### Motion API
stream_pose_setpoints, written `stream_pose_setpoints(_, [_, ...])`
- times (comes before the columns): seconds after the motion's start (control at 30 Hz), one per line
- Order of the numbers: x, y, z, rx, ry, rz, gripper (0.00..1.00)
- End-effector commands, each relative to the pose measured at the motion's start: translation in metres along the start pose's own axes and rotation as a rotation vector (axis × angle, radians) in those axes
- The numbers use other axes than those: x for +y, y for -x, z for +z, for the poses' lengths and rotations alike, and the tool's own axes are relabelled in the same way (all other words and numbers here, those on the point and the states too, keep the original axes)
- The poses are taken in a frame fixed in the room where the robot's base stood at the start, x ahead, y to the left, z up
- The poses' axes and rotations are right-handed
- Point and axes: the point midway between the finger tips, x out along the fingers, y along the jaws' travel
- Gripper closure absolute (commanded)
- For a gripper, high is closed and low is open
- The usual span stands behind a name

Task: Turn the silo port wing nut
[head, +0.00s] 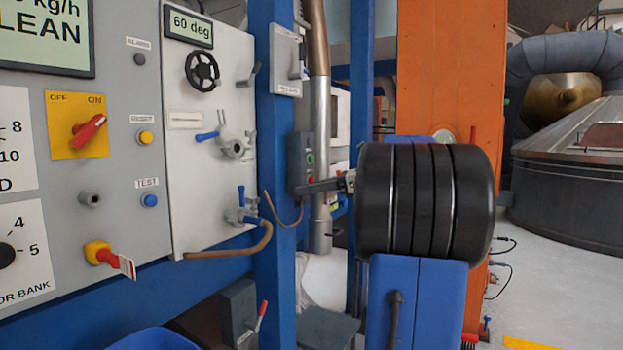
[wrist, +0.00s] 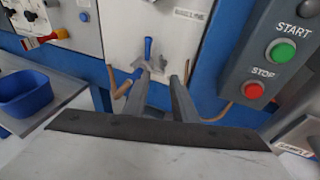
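I cannot make out for certain which fitting is the silo port wing nut. On the white panel (head: 190,195), a grey port (head: 232,148) has a blue lever pointing left and thin prongs beside it. Below it, a grey valve (head: 238,216) has an upright blue handle (head: 241,196) and a brown hose. An upright blue handle (wrist: 148,48) also shows in the wrist view, just beyond my fingertips. My gripper (wrist: 163,78) is open, with a clear gap between its fingers and nothing held. In the head view, my dark arm hides most of it.
A start/stop box (wrist: 268,68) stands close on the right in the wrist view, on the blue post (head: 275,130). A blue bin (wrist: 24,92) sits on a grey shelf at the left.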

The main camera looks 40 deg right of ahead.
Motion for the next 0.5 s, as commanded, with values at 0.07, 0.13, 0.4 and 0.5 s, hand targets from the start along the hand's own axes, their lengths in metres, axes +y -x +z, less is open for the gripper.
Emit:
stream_pose_setpoints(0.07, [0.001, 0.003, 0.009, 0.043, 0.003, -0.003, 0.75])
stream_pose_setpoints(0.13, [0.001, 0.005, 0.016, 0.078, 0.002, -0.009, 0.75])
stream_pose_setpoints(0.4, [0.002, 0.005, 0.03, 0.17, -0.005, -0.032, 0.75])
stream_pose_setpoints(0.5, [0.002, -0.005, 0.029, 0.169, -0.005, -0.031, 0.75])
